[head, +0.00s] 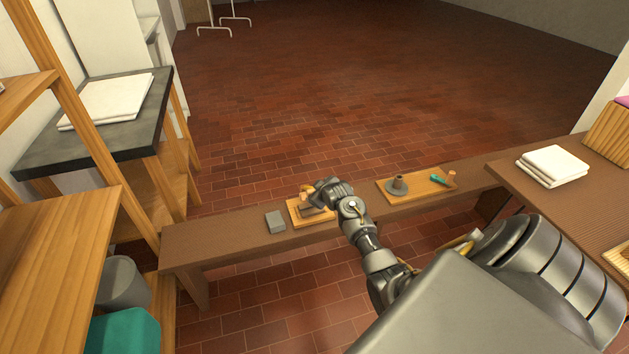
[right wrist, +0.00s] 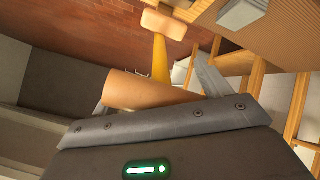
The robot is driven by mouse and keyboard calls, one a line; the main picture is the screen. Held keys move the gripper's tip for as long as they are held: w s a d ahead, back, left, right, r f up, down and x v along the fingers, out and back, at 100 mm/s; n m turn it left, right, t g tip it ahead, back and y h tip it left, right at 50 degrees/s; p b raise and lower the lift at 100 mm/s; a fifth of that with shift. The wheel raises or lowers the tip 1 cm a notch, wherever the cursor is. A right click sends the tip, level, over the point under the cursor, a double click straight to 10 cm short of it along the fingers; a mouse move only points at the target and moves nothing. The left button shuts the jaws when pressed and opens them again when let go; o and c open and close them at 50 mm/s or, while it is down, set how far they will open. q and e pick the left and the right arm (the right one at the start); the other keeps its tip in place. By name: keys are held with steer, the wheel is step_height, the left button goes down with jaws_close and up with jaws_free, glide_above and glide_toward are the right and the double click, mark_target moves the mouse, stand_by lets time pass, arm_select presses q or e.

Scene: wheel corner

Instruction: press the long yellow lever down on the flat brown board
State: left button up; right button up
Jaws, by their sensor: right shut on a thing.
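A small light-brown board (head: 294,212) lies on the long bench, and my right gripper (head: 326,190) is over it, hiding much of it. A tan wooden piece (head: 305,197) shows beside the gripper there. In the right wrist view my right gripper (right wrist: 165,100) is shut on an orange-brown cylinder (right wrist: 135,91). A yellow bar (right wrist: 160,58), which looks like the lever, runs up behind the cylinder to a tan block (right wrist: 168,21). I cannot tell whether bar and cylinder are joined. My left gripper is not in view.
A grey block (head: 275,221) sits on the bench (head: 215,238) left of the board. A second board (head: 417,193) further right carries a grey disc with a post (head: 398,186), a green-handled item (head: 437,179) and a wooden peg (head: 451,177). Bench between the boards is clear.

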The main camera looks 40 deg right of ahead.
steer(key=shift+w+r, duration=0.15)
steer(key=shift+r, duration=0.1)
steer(key=o, duration=1.2)
steer(key=shift+d+r, duration=0.1)
steer(key=shift+d, duration=0.05)
steer(key=shift+o, duration=0.2)
steer(key=p+v, duration=0.1)
steer(key=v, duration=1)
